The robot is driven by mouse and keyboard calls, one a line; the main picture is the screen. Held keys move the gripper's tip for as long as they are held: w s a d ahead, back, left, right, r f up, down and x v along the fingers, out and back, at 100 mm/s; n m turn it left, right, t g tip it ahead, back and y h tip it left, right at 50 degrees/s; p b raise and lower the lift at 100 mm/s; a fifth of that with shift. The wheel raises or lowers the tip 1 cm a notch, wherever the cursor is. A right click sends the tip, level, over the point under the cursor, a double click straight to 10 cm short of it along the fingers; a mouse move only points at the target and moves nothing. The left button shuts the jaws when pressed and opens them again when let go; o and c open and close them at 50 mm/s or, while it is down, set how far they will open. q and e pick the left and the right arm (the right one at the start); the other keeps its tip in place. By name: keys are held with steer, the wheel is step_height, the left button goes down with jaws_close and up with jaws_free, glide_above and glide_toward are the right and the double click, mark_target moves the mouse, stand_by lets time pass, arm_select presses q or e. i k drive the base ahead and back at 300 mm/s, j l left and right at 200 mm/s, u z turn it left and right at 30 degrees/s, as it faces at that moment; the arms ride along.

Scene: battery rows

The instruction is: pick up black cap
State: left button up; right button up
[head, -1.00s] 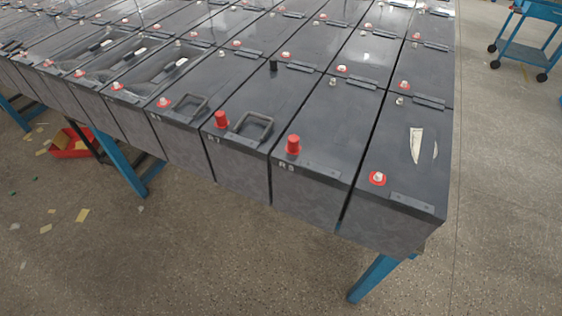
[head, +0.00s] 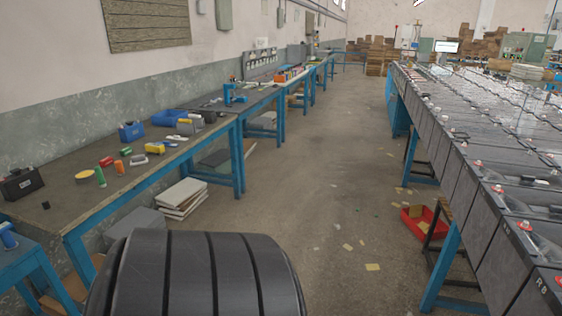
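A small black piece (head: 45,205) lies on the near left workbench, close to its front edge; it may be a black cap, but it is too small to be sure. In the head view, the battery row (head: 490,200) runs along the right, with a red cap (head: 525,225) upright on a near battery. I cannot make out a black cap on the batteries now in view. Neither gripper is in view.
The left workbench (head: 90,215) holds a black box (head: 21,183), a yellow disc (head: 84,175) and several small coloured items. White stacked sheets (head: 182,197) lie below. A red bin (head: 424,222) stands by the battery table.

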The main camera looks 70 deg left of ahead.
mark_target(46, 205)
steer(key=u, duration=4.15)
steer(key=i+l+u, duration=1.05)
steer(key=i+l, duration=0.05)
steer(key=l, duration=0.1)
